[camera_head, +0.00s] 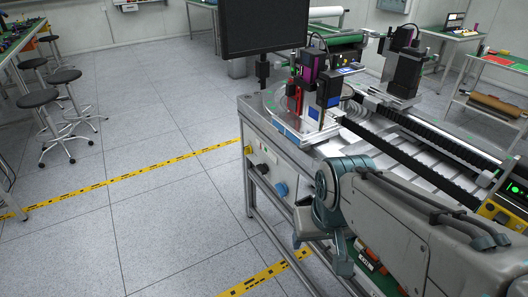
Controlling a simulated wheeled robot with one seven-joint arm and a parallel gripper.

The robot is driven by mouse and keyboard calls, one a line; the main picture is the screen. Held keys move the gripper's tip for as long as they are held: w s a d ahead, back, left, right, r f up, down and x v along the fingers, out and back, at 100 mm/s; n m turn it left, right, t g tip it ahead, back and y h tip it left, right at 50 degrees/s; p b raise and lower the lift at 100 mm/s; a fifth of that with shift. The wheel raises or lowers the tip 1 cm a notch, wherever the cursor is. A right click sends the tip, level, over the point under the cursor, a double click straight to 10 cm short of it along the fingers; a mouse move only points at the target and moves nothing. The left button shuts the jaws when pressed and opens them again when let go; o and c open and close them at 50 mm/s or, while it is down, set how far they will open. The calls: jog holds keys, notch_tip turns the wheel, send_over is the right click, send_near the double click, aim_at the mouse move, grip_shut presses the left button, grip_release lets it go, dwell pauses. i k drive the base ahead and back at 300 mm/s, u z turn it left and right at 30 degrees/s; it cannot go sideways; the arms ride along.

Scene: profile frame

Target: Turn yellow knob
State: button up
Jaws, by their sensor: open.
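The yellow knob (248,149) is a small knob on the front panel of the metal workstation, near its left corner. It is the leftmost and highest in a slanting row, with a black knob (262,168) and a blue knob (280,189) to its right. Nothing covers it, but it is too small to read its turn angle. My arm reaches in from the lower right and bends down beside the workstation. My gripper (304,238) is at its end, open, right of and below the blue knob, well apart from the yellow knob. Its fingers are hard to make out.
The workstation (297,195) carries a monitor (262,27), camera units and a black cable track. Open grey floor lies left of it, crossed by yellow tape (120,178). Several black stools (62,76) stand at the upper left. A side table is at the right.

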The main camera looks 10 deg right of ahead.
aim_at(248, 150)
jog(key=u, duration=0.3)
jog(key=i, duration=0.45)
jog(key=u, duration=0.7)
jog(key=i, duration=1)
jog(key=z, duration=0.45)
jog(key=i, duration=0.65)
jog(key=z, duration=0.4)
